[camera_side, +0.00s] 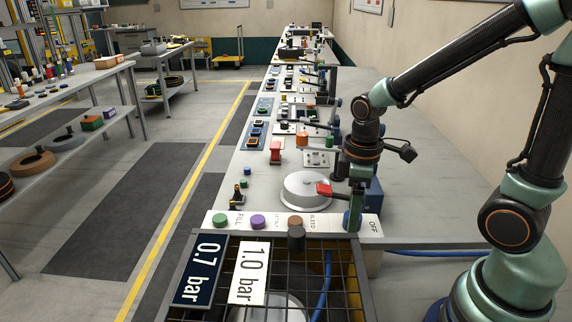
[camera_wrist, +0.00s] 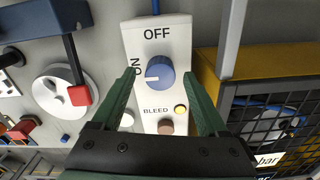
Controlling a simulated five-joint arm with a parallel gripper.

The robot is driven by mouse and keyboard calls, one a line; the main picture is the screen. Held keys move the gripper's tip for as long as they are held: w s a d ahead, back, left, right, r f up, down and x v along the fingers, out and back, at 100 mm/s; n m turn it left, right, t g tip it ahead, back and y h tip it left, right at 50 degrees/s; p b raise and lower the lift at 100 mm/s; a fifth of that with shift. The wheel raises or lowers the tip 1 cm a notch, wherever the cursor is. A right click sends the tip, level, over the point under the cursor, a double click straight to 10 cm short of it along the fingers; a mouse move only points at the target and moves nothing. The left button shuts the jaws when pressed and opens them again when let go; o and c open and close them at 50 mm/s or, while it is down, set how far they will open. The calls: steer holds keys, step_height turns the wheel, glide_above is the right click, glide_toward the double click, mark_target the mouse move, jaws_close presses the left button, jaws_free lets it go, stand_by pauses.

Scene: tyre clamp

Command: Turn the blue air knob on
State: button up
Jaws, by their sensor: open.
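The blue air knob (camera_wrist: 160,73) sits on a white panel (camera_wrist: 155,45) between the printed words OFF, above it, and ON, to its left. A white mark on the knob lies on its left side, toward ON. My gripper (camera_wrist: 161,78) is open, with one green finger on each side of the knob in the wrist view. I cannot tell whether either finger touches it. In the side view my gripper (camera_side: 356,205) points down at the right end of the white panel, and the knob (camera_side: 347,220) is partly hidden by the fingers.
Green (camera_side: 220,220), purple (camera_side: 258,221) and brown (camera_side: 295,222) buttons line the panel. A round silver clamp plate (camera_side: 305,188) with a red-ended lever (camera_side: 325,189) stands behind. A wire cage (camera_side: 340,285) with 0.7 bar (camera_side: 200,268) and 1.0 bar (camera_side: 249,272) signs is in front.

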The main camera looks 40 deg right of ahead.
step_height(320, 180, up, 12)
stand_by(0.6)
steer(key=shift+r, duration=0.1)
steer(key=m+t, duration=0.3)
steer(key=m, duration=0.1)
steer(key=a+m+t, duration=0.1)
steer(key=m+t, duration=0.1)
steer(key=m, duration=0.1)
steer(key=shift+s+r+t, duration=0.1)
steer(key=shift+t, duration=0.2)
